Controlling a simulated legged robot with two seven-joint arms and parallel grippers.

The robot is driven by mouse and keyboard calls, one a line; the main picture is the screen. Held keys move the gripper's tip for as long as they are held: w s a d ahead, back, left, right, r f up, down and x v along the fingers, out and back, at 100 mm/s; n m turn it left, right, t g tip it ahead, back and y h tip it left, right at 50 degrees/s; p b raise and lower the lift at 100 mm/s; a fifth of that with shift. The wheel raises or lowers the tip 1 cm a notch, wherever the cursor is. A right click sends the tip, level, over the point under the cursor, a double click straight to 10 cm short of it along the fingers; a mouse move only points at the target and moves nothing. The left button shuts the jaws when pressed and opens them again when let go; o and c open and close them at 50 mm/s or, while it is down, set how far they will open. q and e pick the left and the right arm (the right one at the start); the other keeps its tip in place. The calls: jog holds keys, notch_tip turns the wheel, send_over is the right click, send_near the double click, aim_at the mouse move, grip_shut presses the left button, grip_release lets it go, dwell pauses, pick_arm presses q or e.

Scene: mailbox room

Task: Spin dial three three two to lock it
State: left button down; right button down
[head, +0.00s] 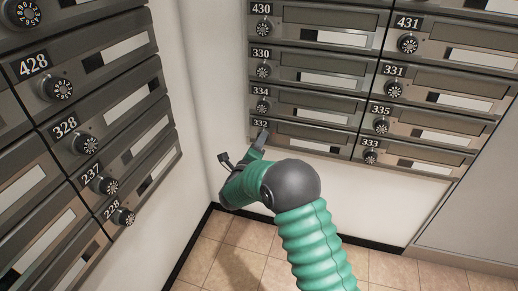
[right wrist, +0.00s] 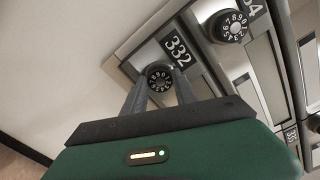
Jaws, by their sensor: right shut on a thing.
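The mailbox labelled 332 (head: 300,132) is at the bottom of the left column on the facing wall in the head view. Its number plate 332 (right wrist: 177,48) also shows in the right wrist view. Its dial (right wrist: 159,76) is round and black with white numbers. My right gripper (head: 262,138) reaches up to this dial and hides most of it in the head view. In the right wrist view, the two fingers of my right gripper (right wrist: 160,86) are shut on the dial, one on each side. The dial's setting is too small to read. My left gripper is not in view.
The dial of box 334 (head: 263,106) sits just above, and the dial of box 333 (head: 371,157) is to the right. Another bank of mailboxes with dials, including 328 (head: 86,144), stands on the left wall. Bare wall and tiled floor (head: 232,240) lie below.

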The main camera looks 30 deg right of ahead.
jog(key=shift+s+f+m+b, duration=0.1)
jog(key=shift+f+m+b, duration=0.05)
jog(key=shift+m+b, duration=2.8)
jog(key=shift+f+m+b, duration=0.15)
jog(key=shift+m+b, duration=2.45)
jog(key=shift+m, duration=0.65)
jog(key=c, duration=1)
grip_release()
jog(key=shift+d+f, duration=0.1)
jog(key=shift+o, duration=0.2)
jog(key=shift+r, duration=0.2)
